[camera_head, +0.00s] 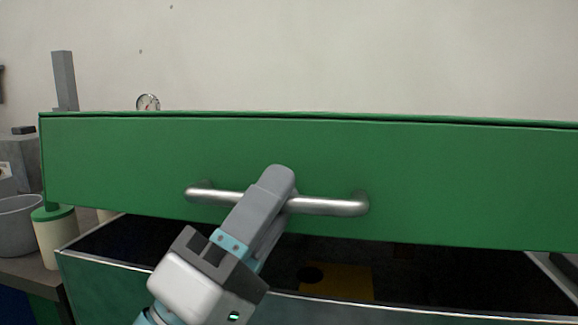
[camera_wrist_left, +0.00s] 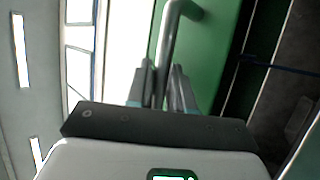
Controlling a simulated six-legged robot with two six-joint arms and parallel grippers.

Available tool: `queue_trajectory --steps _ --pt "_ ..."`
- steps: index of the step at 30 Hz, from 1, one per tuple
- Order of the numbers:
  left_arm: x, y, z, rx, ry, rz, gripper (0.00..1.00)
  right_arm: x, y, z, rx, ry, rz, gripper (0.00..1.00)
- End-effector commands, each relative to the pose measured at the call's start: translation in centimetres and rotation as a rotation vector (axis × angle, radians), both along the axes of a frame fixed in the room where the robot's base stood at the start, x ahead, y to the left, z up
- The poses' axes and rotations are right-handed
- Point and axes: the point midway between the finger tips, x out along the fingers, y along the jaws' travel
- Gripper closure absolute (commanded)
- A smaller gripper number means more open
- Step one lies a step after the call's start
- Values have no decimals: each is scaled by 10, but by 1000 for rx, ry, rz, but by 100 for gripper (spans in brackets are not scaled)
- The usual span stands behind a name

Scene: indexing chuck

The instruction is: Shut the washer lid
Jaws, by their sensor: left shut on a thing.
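The green washer lid (camera_head: 440,180) spans the head view and stands partly raised over the open washer tub (camera_head: 110,275). A silver bar handle (camera_head: 335,206) is fixed across its front face. My left gripper (camera_head: 272,190) is shut on the handle near its middle and hides that part of it. In the left wrist view, the handle (camera_wrist_left: 168,45) runs between the two fingers (camera_wrist_left: 163,88), with the green lid (camera_wrist_left: 215,50) beside it. A dark gap shows between the lid's lower edge and the tub's rim. My right gripper is in neither view.
At the left are a grey bowl (camera_head: 18,222), a cream container with a green top (camera_head: 57,240) and a grey post (camera_head: 64,80). A round gauge (camera_head: 148,102) shows behind the lid. A yellow patch (camera_head: 338,282) lies inside the dark tub.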

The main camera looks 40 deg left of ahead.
Motion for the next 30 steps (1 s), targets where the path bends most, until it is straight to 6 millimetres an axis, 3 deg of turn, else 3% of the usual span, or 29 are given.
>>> queue_trajectory --steps 16,17,18,19,30 --pt "-7 2 -7 -9 3 5 100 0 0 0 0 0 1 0" --pt "-7 2 -7 -9 3 5 75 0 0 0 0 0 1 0" --pt "-7 2 -6 -9 3 5 62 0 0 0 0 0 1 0" --pt "-7 1 -6 -8 2 4 58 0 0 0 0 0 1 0" --pt "-3 0 -7 -5 5 3 58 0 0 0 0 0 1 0"
